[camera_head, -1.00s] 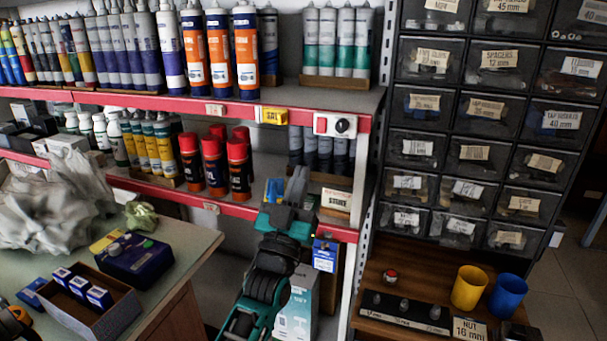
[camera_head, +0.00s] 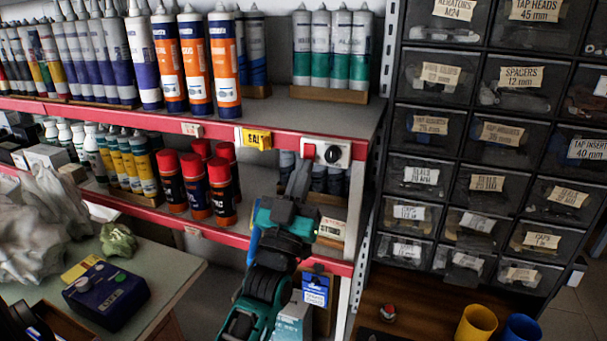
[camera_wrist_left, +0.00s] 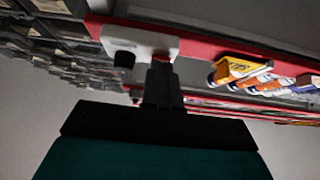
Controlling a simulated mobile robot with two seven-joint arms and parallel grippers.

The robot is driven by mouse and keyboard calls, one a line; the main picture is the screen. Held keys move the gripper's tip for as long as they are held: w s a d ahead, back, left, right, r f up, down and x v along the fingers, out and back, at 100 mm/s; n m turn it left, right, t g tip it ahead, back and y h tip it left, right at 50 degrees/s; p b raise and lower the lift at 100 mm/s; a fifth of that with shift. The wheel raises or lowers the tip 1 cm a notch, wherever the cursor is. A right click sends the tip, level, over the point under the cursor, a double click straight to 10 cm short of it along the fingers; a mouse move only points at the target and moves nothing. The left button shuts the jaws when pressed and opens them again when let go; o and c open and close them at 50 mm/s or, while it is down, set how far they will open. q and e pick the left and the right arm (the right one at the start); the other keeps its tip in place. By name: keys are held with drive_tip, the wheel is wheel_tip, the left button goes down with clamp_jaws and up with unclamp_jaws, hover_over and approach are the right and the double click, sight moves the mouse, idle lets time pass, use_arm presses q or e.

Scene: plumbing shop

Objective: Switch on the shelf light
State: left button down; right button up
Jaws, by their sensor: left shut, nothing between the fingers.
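The shelf light switch is a white box (camera_head: 340,147) with a black round knob (camera_head: 333,154), on the red front edge of the upper shelf. A small red spot shows at the left of its face. My left gripper (camera_head: 305,160) is shut and empty, pointing up at the left part of the box, beside the knob. In the left wrist view the fingertips (camera_wrist_left: 161,64) overlap the edge of the white box (camera_wrist_left: 150,41), with the knob (camera_wrist_left: 124,59) just left of them. I cannot tell whether they touch. My right gripper is out of view.
A yellow tag (camera_head: 257,139) hangs on the shelf edge left of the switch. Red-capped spray cans (camera_head: 221,190) stand on the lower shelf. Cartridges (camera_head: 224,65) stand above. A drawer cabinet (camera_head: 470,150) is at the right.

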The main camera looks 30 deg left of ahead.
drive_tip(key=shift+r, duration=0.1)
use_arm(q)
drive_tip(key=shift+w+f+t+b, duration=0.1)
drive_tip(key=shift+w+t+b, duration=0.1)
drive_tip(key=shift+t+b, duration=0.35)
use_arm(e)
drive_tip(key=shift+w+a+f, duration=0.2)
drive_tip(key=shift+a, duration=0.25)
